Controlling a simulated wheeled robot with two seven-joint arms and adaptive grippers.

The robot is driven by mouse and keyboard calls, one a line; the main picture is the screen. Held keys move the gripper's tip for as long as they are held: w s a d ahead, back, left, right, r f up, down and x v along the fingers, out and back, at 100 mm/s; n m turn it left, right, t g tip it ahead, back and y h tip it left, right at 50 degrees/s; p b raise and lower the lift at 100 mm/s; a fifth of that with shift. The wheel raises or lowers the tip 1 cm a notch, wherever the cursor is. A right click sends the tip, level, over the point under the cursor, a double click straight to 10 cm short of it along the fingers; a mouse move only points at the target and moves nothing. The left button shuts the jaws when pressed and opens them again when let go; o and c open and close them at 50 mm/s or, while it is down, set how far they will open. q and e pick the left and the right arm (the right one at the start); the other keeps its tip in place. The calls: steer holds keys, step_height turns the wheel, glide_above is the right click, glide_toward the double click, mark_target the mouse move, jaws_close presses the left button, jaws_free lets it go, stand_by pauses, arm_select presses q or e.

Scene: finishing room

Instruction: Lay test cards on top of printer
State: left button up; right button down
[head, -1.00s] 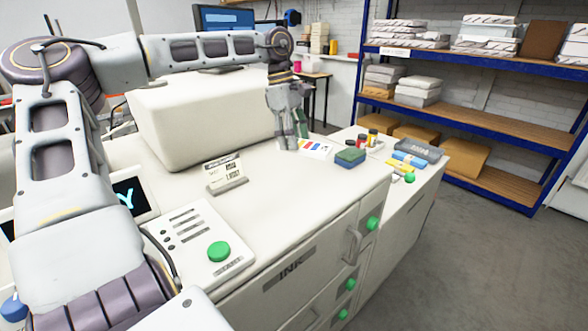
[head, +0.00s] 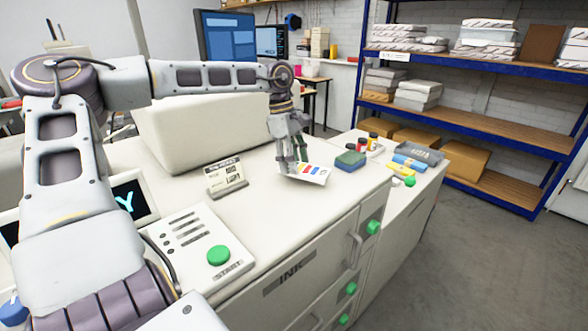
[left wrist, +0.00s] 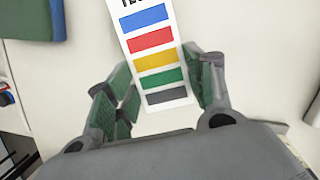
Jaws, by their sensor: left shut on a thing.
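A white test card (head: 314,178) with coloured stripes is at the flat white top of the printer (head: 215,150). In the left wrist view the card (left wrist: 152,55) shows blue, red, yellow, green and grey bars. My left gripper (head: 291,162) is shut on the card's near-left end. In the left wrist view its green-padded fingers (left wrist: 166,92) lie on both sides of that end. I cannot tell whether the card touches the surface. My right gripper is not in view.
A green and blue sponge (head: 350,160) lies right of the card. A small sign (head: 226,177) stands at the left, near a control panel with a green button (head: 218,255). Small bottles (head: 368,140) and a grey tray (head: 418,153) are on the right. Bare surface lies in front of the card.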

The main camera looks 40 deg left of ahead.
arm_select(q)
steer(key=shift+a+x, duration=0.25)
steer(key=shift+x, duration=1)
steer(key=shift+s+f, duration=0.1)
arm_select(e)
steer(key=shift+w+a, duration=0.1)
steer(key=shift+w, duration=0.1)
arm_select(q)
steer(key=shift+f, duration=0.15)
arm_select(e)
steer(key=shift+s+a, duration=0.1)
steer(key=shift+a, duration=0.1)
arm_select(q)
steer(key=o, duration=1.1)
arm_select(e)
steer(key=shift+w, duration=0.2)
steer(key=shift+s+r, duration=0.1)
